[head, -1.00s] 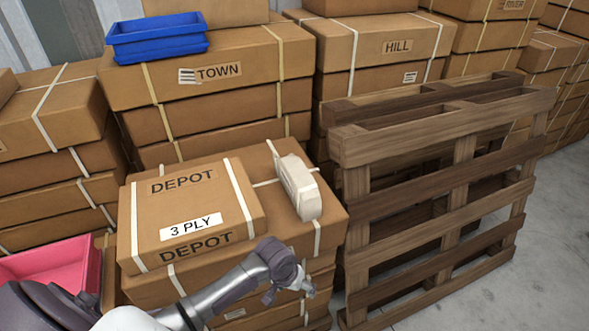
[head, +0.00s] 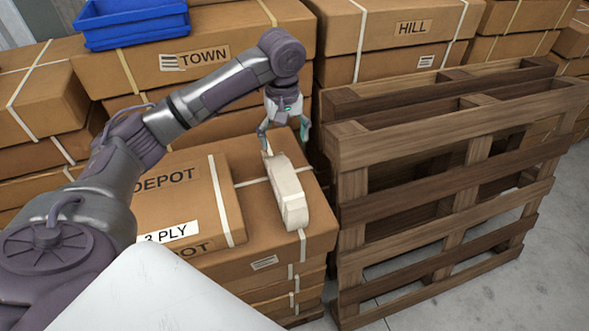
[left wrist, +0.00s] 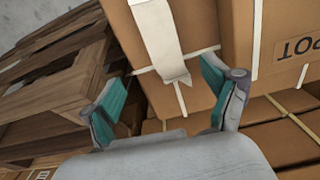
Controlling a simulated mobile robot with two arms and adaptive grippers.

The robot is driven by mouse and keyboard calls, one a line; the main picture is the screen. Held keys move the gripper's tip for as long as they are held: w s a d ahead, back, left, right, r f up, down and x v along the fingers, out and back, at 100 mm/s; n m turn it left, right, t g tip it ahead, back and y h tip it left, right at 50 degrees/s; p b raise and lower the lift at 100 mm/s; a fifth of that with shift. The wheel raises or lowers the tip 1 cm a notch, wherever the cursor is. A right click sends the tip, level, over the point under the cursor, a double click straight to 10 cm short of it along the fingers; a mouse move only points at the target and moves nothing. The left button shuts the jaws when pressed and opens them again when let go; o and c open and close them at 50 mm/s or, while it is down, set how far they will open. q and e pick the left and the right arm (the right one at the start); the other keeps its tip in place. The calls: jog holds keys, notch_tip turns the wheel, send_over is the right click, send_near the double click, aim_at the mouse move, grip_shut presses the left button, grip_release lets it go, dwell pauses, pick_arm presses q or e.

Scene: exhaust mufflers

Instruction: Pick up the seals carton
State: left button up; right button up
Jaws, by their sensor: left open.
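A small cream-white carton (head: 289,195), which I take as the seals carton, lies on the large cardboard box (head: 318,215) beside the DEPOT box. No lettering on it is readable. My left gripper (head: 284,142) is open and empty, pointing down above the carton's far end. The left wrist view shows the carton (left wrist: 160,40) ahead of and roughly between the two teal-padded fingers (left wrist: 160,88). I cannot tell if the fingers touch it. My right gripper is not in view.
The DEPOT 3 PLY box (head: 180,210) lies just left of the carton. Wooden pallets (head: 450,180) stand upright on the right. Strapped boxes, including TOWN (head: 215,65) and HILL (head: 390,30), are stacked behind. A blue bin (head: 130,22) sits on top at the back left.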

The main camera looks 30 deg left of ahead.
aim_at(283, 171)
pick_arm(q)
jog(key=shift+n, duration=0.3)
jog(key=f, duration=0.5)
jog(key=f+p, duration=0.1)
jog(key=f, duration=0.1)
jog(key=shift+s+a+f, duration=0.1)
jog(key=shift+a+f, duration=0.05)
jog(key=shift+a, duration=0.15)
jog(key=shift+f, duration=0.25)
notch_tip(283, 171, down, 4)
jog(key=shift+s+f+p, duration=0.15)
jog(key=shift+p, duration=0.8)
jog(key=shift+f, duration=0.35)
jog(key=shift+c, duration=0.5)
jog(key=c, duration=1.3)
jog(key=shift+c, duration=0.5)
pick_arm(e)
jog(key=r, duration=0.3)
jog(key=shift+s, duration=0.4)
